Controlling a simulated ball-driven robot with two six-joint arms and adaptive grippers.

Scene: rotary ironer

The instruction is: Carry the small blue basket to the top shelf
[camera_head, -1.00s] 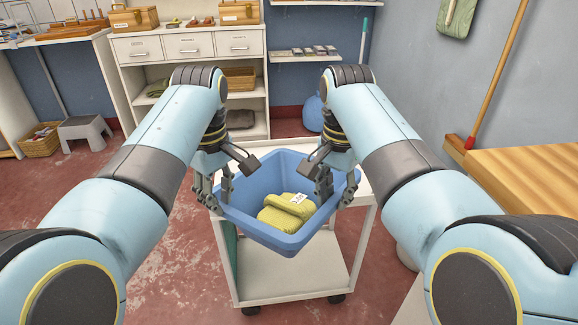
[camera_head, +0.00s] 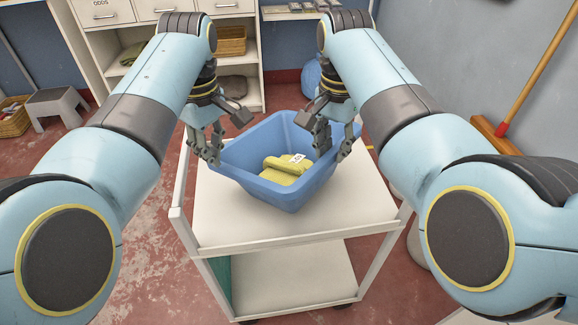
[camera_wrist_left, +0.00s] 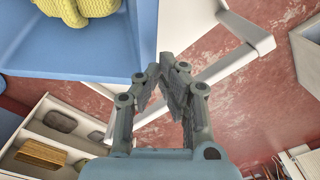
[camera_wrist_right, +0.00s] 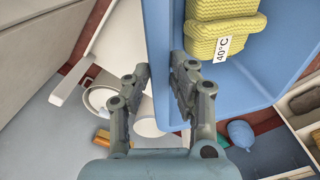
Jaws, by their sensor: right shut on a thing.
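The small blue basket (camera_head: 270,196) is in the head view, over the top of a white cart. I cannot tell whether its bottom touches the cart. Folded yellow-green cloths (camera_head: 285,172) with a white tag lie in it. My right gripper (camera_head: 329,148) is shut on the basket's right side wall, which shows between its fingers in the right wrist view (camera_wrist_right: 161,80). My left gripper (camera_head: 215,154) is at the basket's left rim. In the left wrist view its fingertips (camera_wrist_left: 160,68) are close together by the wall's edge, and their grip there is unclear.
The white cart (camera_head: 345,215) has bare top around the basket and a lower shelf (camera_head: 290,280). Behind is a white shelf unit (camera_head: 118,48) with drawers and open shelves. A grey stool (camera_head: 57,103) stands at left. A broom (camera_head: 535,80) leans at right.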

